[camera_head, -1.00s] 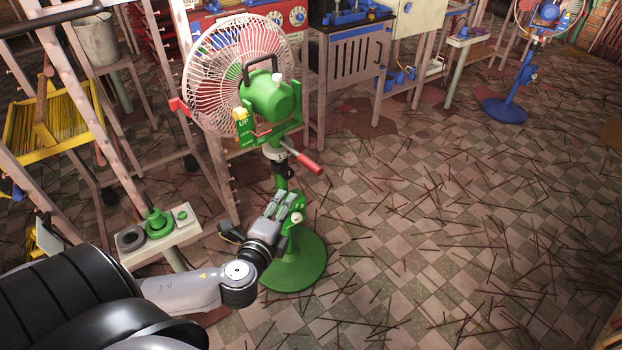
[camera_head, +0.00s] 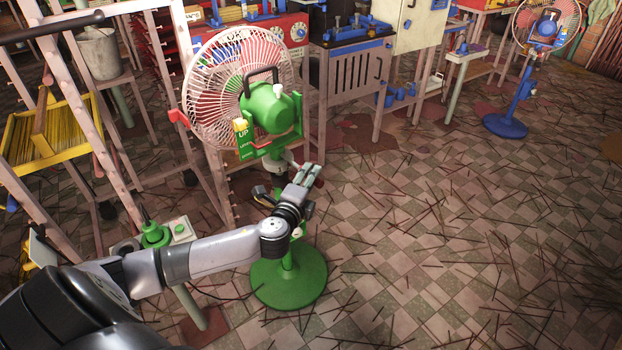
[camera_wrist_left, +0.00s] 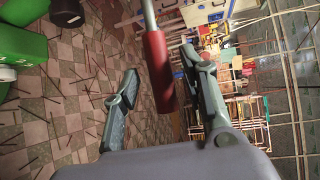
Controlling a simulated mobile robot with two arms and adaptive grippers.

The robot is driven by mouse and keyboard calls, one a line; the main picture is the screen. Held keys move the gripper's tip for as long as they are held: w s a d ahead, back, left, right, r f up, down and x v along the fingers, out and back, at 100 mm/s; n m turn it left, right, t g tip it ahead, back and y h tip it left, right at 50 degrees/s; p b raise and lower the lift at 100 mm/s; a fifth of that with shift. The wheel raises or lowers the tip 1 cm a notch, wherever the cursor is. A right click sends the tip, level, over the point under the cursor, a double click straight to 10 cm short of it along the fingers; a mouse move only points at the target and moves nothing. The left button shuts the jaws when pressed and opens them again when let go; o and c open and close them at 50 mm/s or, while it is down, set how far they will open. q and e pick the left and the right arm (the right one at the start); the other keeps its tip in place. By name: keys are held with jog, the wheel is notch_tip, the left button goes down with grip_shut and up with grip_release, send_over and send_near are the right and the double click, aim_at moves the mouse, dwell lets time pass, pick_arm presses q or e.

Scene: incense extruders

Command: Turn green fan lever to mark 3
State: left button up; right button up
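The green fan (camera_head: 270,108) stands on a round green base (camera_head: 288,284), its white-grilled head turned away from me. A green panel (camera_head: 246,143) on its side reads "UP" at the top, with smaller words below. The fan's lever has a red handle (camera_wrist_left: 160,72) on a grey rod in the left wrist view. In the head view my left gripper (camera_head: 312,174) mostly hides that handle. The gripper is open, with one finger on each side of the handle; I cannot tell whether either touches it. My right gripper is out of view.
A small stand with a green part (camera_head: 152,235) is beside my left arm. Pink racks and a yellow tray (camera_head: 45,135) stand at left. A blue-topped workbench (camera_head: 348,38) is behind the fan. A blue fan (camera_head: 505,124) stands far right. Sticks litter the open floor at right.

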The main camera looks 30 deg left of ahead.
pick_arm(q)
jog(key=shift+x, duration=1)
grip_shut()
